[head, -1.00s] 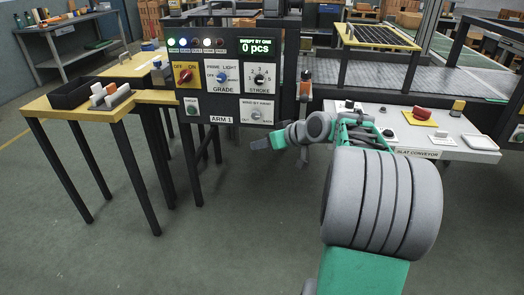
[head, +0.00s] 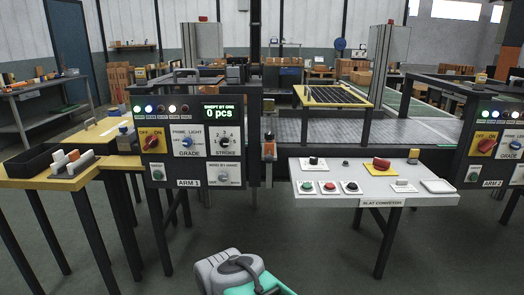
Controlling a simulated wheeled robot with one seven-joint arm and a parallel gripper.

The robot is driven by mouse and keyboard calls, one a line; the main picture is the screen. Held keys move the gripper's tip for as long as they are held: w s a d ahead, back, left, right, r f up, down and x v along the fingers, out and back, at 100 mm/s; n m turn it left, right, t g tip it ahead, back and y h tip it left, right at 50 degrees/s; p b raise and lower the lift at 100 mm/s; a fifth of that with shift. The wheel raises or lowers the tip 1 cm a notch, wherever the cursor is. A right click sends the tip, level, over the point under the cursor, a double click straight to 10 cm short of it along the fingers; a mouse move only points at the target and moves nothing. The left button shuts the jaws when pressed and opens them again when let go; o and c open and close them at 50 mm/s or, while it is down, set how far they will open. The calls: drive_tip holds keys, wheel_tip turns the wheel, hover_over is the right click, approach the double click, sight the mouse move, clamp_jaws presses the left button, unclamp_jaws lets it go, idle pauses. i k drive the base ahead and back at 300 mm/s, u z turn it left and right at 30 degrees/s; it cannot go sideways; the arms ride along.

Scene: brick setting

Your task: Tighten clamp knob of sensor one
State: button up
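I cannot make out for certain which part is sensor one or its clamp knob. A small upright fitting with an orange body and dark top (head: 269,147) stands just right of the ARM 1 panel (head: 200,180), and I cannot tell what it is. My gripper is not in view; only a grey and green part of my arm shows at the bottom edge, well below the panel and the fitting.
The slat conveyor console (head: 335,190) with buttons and a red knob juts out right of centre. The conveyor bed (head: 420,133) lies behind it. A yellow table (head: 75,181) with a black tray (head: 30,160) stands left. The ARM 2 panel (head: 495,145) is far right. Floor in front is clear.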

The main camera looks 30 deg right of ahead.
sight(270, 136)
drive_tip(key=k, duration=0.45)
drive_tip(key=z, duration=1)
drive_tip(key=i, duration=0.95)
drive_tip(key=u, duration=1.3)
